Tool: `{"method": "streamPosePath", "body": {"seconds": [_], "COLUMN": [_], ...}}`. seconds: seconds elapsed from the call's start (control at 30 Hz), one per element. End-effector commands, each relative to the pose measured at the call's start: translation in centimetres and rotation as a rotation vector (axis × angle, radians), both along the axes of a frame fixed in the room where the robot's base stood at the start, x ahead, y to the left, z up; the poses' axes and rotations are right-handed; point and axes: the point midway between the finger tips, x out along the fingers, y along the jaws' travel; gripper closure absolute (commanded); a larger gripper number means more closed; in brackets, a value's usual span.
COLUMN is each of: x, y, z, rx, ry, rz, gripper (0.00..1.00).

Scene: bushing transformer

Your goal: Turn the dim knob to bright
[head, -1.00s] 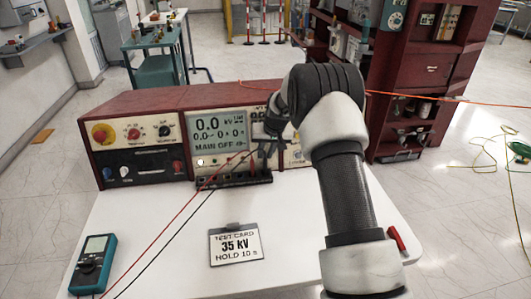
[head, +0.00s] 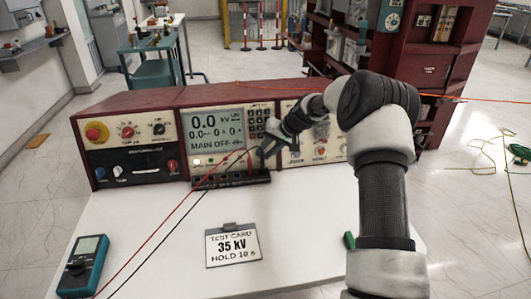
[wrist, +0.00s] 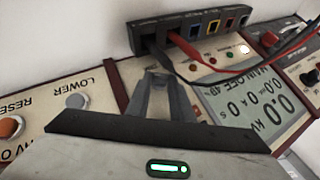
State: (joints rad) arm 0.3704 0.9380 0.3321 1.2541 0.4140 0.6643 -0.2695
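The red control console (head: 185,97) stands at the back of the white table, with its lit display (head: 217,130) reading 0.0 kV and MAIN OFF. A red knob (head: 127,131) and a black knob (head: 158,129) are on its left panel, with a white-blue knob (head: 117,171) below. I cannot read which knob is the dim one. My gripper (head: 277,150) is in front of the console, right of the display and below the keypad. In the wrist view its two fingers (wrist: 157,82) are apart and empty, over the panel between the display and the LOWER button (wrist: 77,101).
A black terminal block (head: 232,179) with red and black leads (head: 170,212) lies before the console. A test card (head: 233,245) and a teal meter (head: 84,266) are on the table. A red emergency button (head: 95,132) is at the far left. The table's front middle is clear.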

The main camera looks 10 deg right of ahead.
Motion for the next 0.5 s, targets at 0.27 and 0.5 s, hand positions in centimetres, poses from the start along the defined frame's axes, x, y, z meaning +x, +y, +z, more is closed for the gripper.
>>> {"method": "streamPosePath", "body": {"seconds": [0.27, 0.5], "x": [-0.06, -0.24], "y": [0.03, -0.31], "z": [-0.05, 0.64], "rx": [0.0, -0.001], "ry": [0.002, -0.001], "rz": [0.0, -0.001], "gripper": [0.61, 0.61]}}
